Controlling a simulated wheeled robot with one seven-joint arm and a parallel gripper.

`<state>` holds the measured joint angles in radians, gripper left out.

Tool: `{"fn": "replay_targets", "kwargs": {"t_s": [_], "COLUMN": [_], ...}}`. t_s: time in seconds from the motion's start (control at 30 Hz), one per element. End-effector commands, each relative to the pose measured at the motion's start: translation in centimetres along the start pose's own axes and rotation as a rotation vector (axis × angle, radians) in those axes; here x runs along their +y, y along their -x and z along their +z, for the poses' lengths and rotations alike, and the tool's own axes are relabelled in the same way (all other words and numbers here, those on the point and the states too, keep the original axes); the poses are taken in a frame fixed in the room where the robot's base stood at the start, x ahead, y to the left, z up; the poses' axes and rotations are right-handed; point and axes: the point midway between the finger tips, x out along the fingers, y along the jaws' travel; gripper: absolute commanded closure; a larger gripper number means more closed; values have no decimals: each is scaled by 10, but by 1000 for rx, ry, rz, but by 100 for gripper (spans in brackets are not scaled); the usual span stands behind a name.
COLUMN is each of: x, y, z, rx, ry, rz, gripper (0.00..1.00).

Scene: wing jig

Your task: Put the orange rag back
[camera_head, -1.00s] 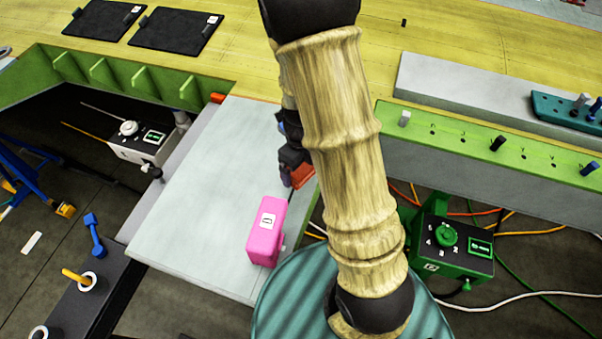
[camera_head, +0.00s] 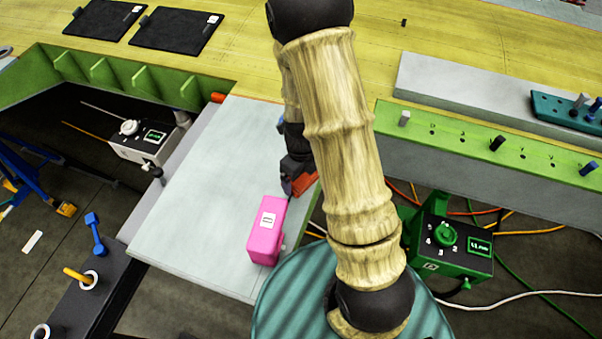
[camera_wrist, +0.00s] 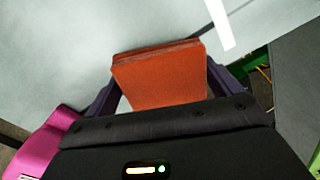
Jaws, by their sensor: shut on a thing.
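The orange rag (camera_wrist: 160,78) is a folded, blocky piece between the two fingers of my gripper (camera_wrist: 163,90) in the wrist view. The fingers are shut on its sides. In the head view the rag (camera_head: 305,184) shows as a small orange patch beside my arm, above the pale grey table top (camera_head: 195,190). My gripper (camera_head: 291,182) is partly hidden behind my arm there. I cannot tell whether the rag touches the table.
A pink box (camera_head: 266,232) labelled 0 stands on the table just in front of the gripper, and its side shows in the wrist view (camera_wrist: 42,150). A green control box (camera_head: 440,245) with cables is right of the table. The table's left part is clear.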

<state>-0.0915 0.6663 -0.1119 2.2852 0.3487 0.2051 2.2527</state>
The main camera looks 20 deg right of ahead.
Motion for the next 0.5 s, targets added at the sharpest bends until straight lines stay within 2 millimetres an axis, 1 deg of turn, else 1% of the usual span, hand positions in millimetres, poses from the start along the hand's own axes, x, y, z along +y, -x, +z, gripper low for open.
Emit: {"fn": "replay_targets", "kwargs": {"t_s": [0.03, 0.07, 0.33, 0.5], "x": [0, 0, 0, 0], "y": [-1, -1, 1, 10], "z": [0, 0, 0, 1], "rx": [0, 0, 0, -2], "ry": [0, 0, 0, 2], "rz": [0, 0, 0, -3], "gripper": [6, 0, 0, 0]}}
